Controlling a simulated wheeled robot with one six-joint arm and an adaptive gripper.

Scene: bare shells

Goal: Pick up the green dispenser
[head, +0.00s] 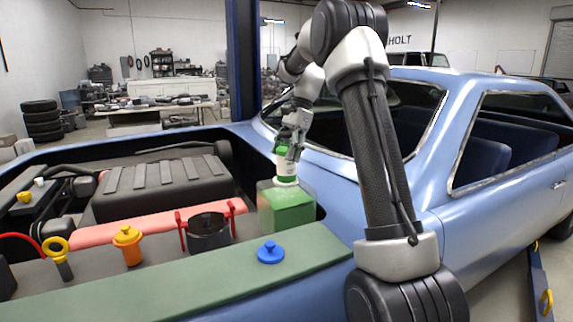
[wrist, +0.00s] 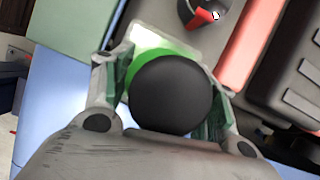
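A green and white dispenser (head: 285,168) is upright at the right end of the engine bay, directly above a translucent green tank (head: 286,212). I cannot tell whether it rests on the tank. My gripper (head: 289,146) is at its upper part, hiding some of it. In the wrist view, a round black top (wrist: 171,95) lies between the two fingers of my gripper (wrist: 168,92), with green showing around its edge. The fingers stand wide apart, one on each side, close to it. Contact is not clear.
A blue cap (head: 270,252) lies on the green front ledge (head: 190,284). A dark pot with red handles (head: 208,232), an orange cap (head: 128,246) and a yellow-ringed dipstick (head: 58,258) stand to the left. The blue car body (head: 480,235) and windshield are close on the right.

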